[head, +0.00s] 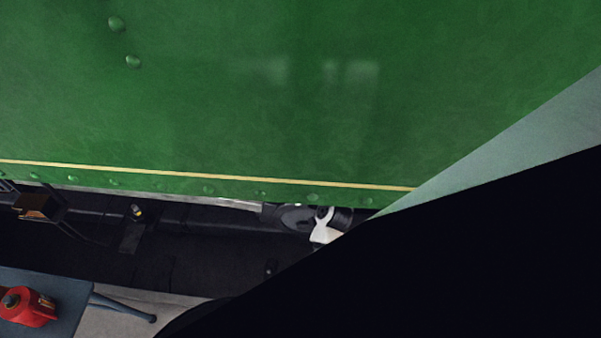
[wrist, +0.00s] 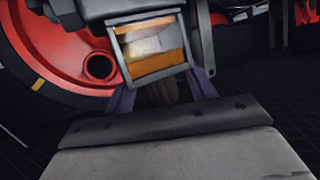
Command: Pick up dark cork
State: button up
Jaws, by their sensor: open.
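In the wrist view my gripper (wrist: 164,92) reaches away from the camera past a dark bar, with two purplish fingers set apart. Between them shows a small dark brown upright shape (wrist: 164,89), which may be the dark cork; its outline is too dim to be sure. I cannot tell whether the fingers touch it. A framed box with an orange and whitish face (wrist: 151,50) hangs in front and hides what lies above. In the head view I cannot make out the cork or the fingers.
A red wheel (wrist: 62,48) stands at the left in the wrist view. A large green riveted panel (head: 230,100) fills the head view above dark undergear. A red device (head: 30,306) sits on a blue-grey surface at lower left. A large black shape blocks the lower right.

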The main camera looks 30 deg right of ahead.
jog(key=shift+s, duration=0.1)
jog(key=c, duration=1.1)
jog(key=shift+o, duration=0.2)
jog(key=shift+r, duration=0.15)
